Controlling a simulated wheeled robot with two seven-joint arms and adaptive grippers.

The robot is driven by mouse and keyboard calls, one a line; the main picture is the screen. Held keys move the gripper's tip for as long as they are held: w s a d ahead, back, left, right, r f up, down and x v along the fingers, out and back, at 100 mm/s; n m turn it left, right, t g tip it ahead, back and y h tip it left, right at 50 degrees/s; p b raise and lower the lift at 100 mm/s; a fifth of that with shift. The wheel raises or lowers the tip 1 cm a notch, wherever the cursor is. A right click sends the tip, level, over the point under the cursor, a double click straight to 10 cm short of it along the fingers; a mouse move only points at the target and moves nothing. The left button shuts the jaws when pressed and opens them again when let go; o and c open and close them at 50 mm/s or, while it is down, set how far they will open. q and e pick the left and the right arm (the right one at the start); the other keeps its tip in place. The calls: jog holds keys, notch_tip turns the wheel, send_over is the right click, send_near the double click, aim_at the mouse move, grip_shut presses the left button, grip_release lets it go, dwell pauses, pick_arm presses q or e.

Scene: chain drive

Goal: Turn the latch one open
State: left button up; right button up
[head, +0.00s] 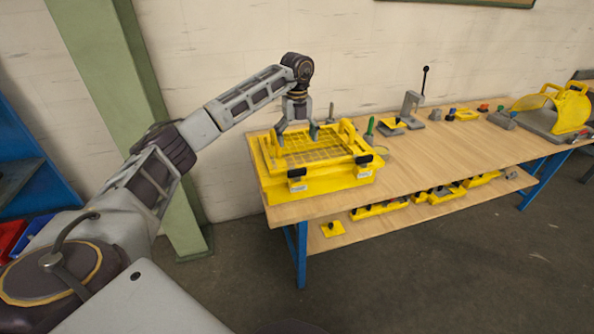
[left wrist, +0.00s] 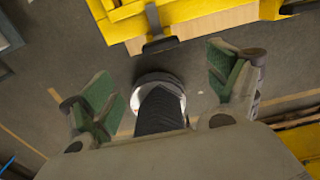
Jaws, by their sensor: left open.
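A yellow box (head: 325,186) with a grid lid (head: 305,149) stands at the table's near left corner. Two black latches sit on its front: a left latch (head: 296,173) and a right latch (head: 363,160). I cannot tell which is latch one. My left gripper (head: 298,133) appears over the lid in the head view, fingers down, open and empty. In the left wrist view, its green-padded fingers (left wrist: 163,95) are spread wide. One grey latch lever with a dark end (left wrist: 160,45) shows beyond them against the yellow box (left wrist: 120,22), apart from the fingers. My right gripper is out of view.
The wooden table (head: 445,145) holds a green-handled tool (head: 369,130) beside the box, a lever press (head: 411,106) and a yellow-guarded machine (head: 560,108) farther right. A lower shelf (head: 330,240) carries yellow parts. The floor in front is clear.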

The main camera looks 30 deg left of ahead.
aim_at(297, 169)
pick_arm(q)
jog(key=shift+f, duration=0.15)
jog(key=shift+f+p, duration=0.9)
jog(key=shift+f, duration=5.9)
jog(key=c, duration=1)
